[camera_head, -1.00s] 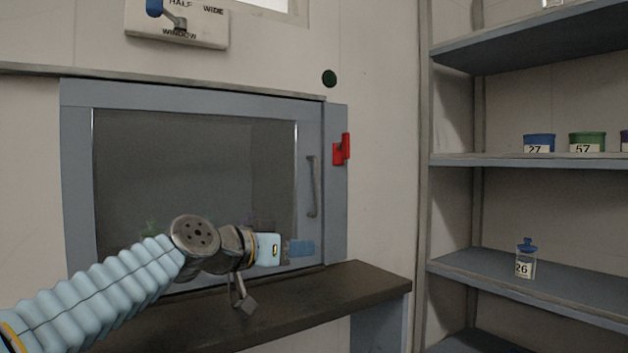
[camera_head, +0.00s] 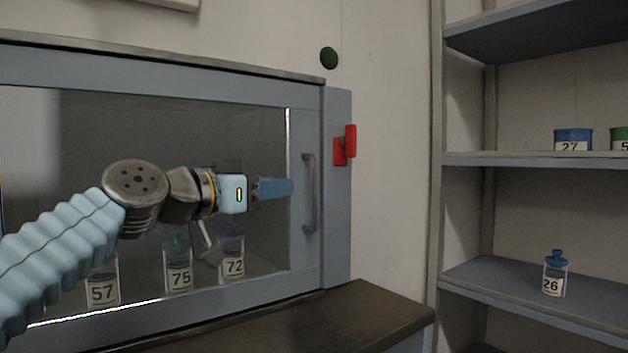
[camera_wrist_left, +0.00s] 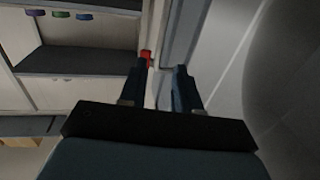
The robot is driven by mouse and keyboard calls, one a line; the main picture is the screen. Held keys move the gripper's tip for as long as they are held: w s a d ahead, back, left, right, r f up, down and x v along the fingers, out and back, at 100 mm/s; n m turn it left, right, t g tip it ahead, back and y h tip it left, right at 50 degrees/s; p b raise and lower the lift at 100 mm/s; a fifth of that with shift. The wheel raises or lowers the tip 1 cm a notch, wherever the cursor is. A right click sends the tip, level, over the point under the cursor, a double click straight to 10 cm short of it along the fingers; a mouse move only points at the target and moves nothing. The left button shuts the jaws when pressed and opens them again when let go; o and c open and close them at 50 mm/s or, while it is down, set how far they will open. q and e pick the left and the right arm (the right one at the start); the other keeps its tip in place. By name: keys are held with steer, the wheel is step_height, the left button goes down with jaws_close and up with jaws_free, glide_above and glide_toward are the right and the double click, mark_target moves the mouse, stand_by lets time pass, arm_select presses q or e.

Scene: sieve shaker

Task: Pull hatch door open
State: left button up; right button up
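The hatch door (camera_head: 200,90) is a glazed panel in a blue-grey frame, and it looks closed. Its grey vertical bar handle (camera_head: 310,193) is on the right side of the door. My left gripper (camera_head: 290,188) is just left of the handle, level with its middle, and apart from it in the picture. A red latch (camera_head: 344,146) sits on the frame right of the handle; red also shows at the left fingertip (camera_wrist_left: 146,54). My right gripper is out of view.
Behind the glass stand jars labelled 57 (camera_head: 103,285), 75 (camera_head: 178,270) and 72 (camera_head: 232,262). A dark ledge (camera_head: 330,320) juts out below the door. Shelves (camera_head: 530,160) with jars stand at the right.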

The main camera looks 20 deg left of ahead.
mark_target(313, 184)
arm_select(q)
steer(key=p+x, duration=0.3)
steer(key=x, duration=0.7)
steer(key=shift+r, duration=0.1)
steer(key=shift+w+d, duration=0.1)
steer(key=shift+w, duration=0.2)
steer(key=shift+c, duration=0.4)
jaws_close()
